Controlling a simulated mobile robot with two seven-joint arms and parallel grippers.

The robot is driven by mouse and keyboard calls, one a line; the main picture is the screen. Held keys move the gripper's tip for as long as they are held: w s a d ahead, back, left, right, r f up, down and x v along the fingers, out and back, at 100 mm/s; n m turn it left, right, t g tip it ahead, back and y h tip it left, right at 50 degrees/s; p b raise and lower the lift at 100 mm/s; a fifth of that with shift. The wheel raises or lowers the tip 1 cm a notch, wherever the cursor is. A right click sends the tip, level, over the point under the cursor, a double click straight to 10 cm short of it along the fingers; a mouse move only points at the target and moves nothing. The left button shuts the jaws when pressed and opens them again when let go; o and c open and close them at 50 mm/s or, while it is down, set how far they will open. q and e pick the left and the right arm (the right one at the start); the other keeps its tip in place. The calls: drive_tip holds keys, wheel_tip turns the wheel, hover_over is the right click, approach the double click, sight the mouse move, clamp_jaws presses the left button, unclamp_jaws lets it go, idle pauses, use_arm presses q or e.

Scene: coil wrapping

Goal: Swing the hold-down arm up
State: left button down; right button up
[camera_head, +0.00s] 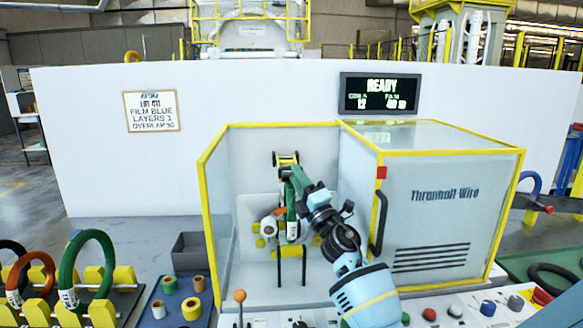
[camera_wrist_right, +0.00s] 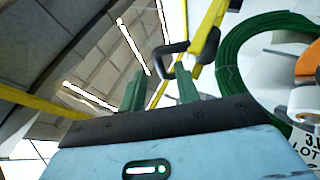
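The green coil (camera_head: 292,222) stands nearly edge-on inside the open machine bay. In the right wrist view it is a large green ring (camera_wrist_right: 232,55) at the right. A black-and-yellow piece (camera_head: 286,158), seemingly the end of the hold-down arm, shows above the coil; its black ends (camera_wrist_right: 206,46) show beyond my fingertips in the wrist view. My right gripper (camera_head: 291,174) reaches into the bay from the lower right. Its two green fingers (camera_wrist_right: 160,80) stand apart, and I cannot see them touching the black-and-yellow piece. My left gripper is not in view.
The yellow-framed cabinet (camera_head: 445,205) with a black door handle (camera_head: 377,223) stands right of the bay. A white roll (camera_head: 268,228) is beside the coil. Coils stand on a yellow rack (camera_head: 100,312) at left. An orange-knobbed lever (camera_head: 239,296) and several buttons line the front.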

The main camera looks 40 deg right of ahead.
drive_tip(key=shift+x, duration=2)
clamp_jaws()
